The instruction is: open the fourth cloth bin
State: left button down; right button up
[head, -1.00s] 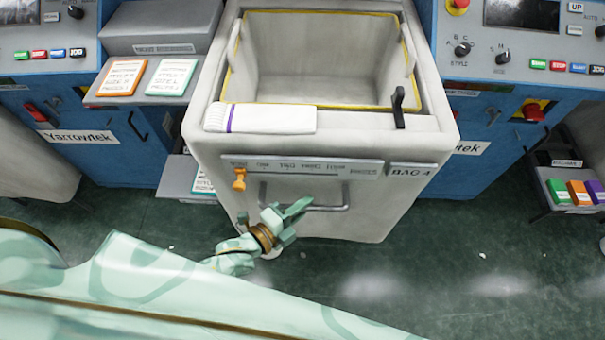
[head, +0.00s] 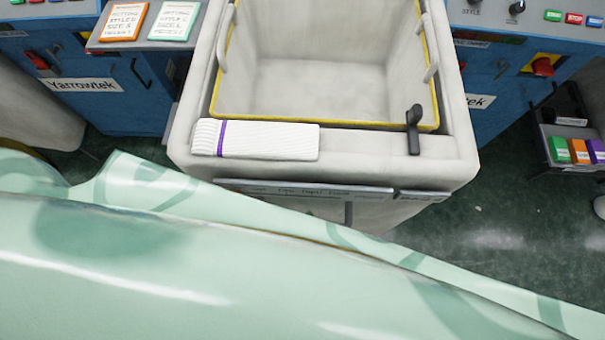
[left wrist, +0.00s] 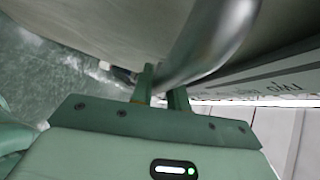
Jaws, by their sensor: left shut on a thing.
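The fourth cloth bin (head: 440,165) is a pale grey fabric bin with a yellow-trimmed open top, showing large in the head view. Its interior is empty as far as it shows. My own pale green arm covers its lower front and hides the handle there. In the left wrist view, my left gripper (left wrist: 163,88) is shut on the curved grey metal handle (left wrist: 210,38) of the bin. The bar passes at the fingertips. My right gripper is in neither view.
A folded white cloth with a purple stripe (head: 260,140) and a black lever (head: 413,130) sit on the bin's front rim. Blue machines (head: 120,100) flank the bin. Small coloured boxes (head: 575,150) stand at right. Open green floor (head: 480,225) shows at right.

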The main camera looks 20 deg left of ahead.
pick_arm(q)
jog(key=c, duration=1.4)
grip_release()
jog(key=shift+o, duration=0.2)
jog(key=shift+s, duration=0.1)
jog(key=v, duration=1.6)
jog(key=shift+p, duration=0.35)
jog(key=shift+s+f, duration=0.1)
